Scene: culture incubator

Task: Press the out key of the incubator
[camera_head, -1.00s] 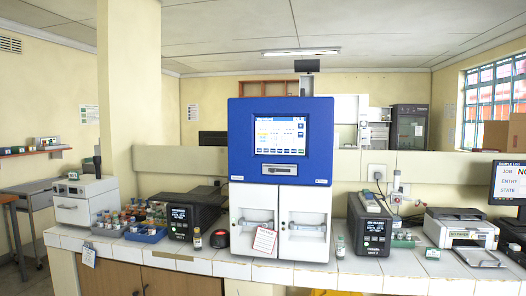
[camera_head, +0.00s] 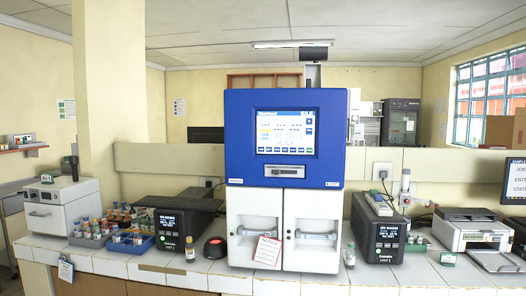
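The incubator (camera_head: 240,140) stands on the white tiled counter in the middle of the view, with a blue upper part and white double doors below. Its lit touch screen (camera_head: 285,132) shows rows of small items and a row of blue keys along the bottom, with a few more keys at the right edge. The key labels are too small to read, so I cannot tell which is the out key. A slot panel (camera_head: 278,171) sits below the screen. My gripper is not in view.
A black unit (camera_head: 177,222) with vials and blue trays (camera_head: 139,243) stands left of the incubator. A barcode-scanner-like black and red device (camera_head: 215,247) is near its left door. Another black unit (camera_head: 378,232) and a printer (camera_head: 472,232) stand to the right.

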